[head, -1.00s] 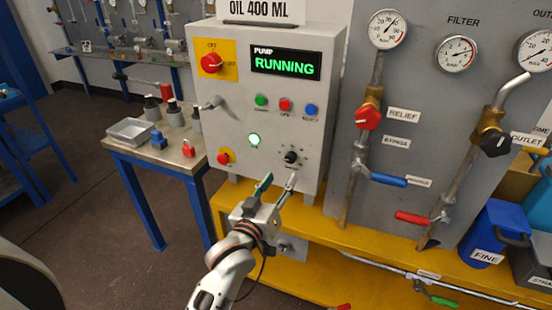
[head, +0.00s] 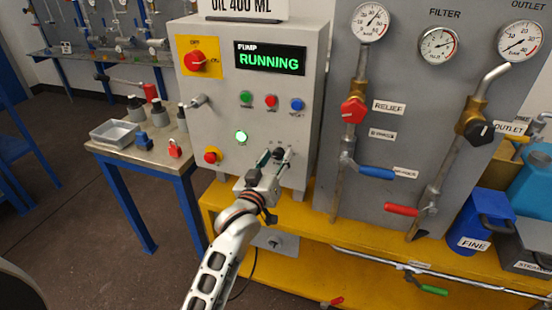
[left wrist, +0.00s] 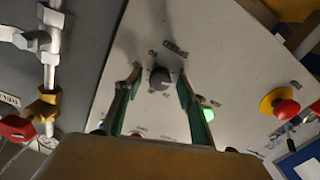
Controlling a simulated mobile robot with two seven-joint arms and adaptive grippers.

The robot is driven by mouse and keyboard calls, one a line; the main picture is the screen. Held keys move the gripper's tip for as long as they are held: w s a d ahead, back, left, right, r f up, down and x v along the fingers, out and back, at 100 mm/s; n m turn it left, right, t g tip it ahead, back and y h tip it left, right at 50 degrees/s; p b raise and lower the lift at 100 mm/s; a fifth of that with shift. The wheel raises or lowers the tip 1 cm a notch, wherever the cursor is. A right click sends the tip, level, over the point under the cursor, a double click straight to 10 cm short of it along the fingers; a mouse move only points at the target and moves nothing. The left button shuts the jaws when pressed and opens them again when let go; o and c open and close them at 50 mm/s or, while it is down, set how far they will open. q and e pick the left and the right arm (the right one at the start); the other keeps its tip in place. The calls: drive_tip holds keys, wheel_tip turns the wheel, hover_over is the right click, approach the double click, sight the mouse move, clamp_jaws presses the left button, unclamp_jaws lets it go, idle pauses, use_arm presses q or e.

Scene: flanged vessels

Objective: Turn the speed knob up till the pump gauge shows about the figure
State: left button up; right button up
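The black speed knob (head: 279,152) is low on the grey control box (head: 215,125); it also shows from close up in the left wrist view (left wrist: 160,78). My left gripper (head: 271,157) is at the knob. In the left wrist view its two green-padded fingers (left wrist: 159,80) stand open on either side of the knob, with a gap showing on both sides. The leftmost round gauge (head: 370,22) has its needle pointing to the upper right; its figures are too small to read surely. My right gripper is not in view.
The pump display (head: 270,58) reads RUNNING. A lit green lamp (head: 241,137) and a red stop button on yellow (head: 212,155) are left of the knob. The relief valve (head: 353,110) and pipes stand to the right. A yellow bench (head: 310,215) lies below.

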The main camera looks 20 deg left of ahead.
use_arm(q)
drive_tip(key=c, duration=1.1)
drive_tip(key=shift+r+m+p, duration=0.2)
drive_tip(key=shift+m+p, duration=0.7)
drive_tip(key=shift+p, duration=0.2)
drive_tip(key=shift+f+m+p, duration=0.15)
drive_tip(key=shift+m+p, duration=0.2)
drive_tip(key=shift+m, duration=0.15)
drive_tip(key=shift+f, duration=0.1)
drive_tip(key=o, duration=1.1)
drive_tip(key=shift+s, duration=0.15)
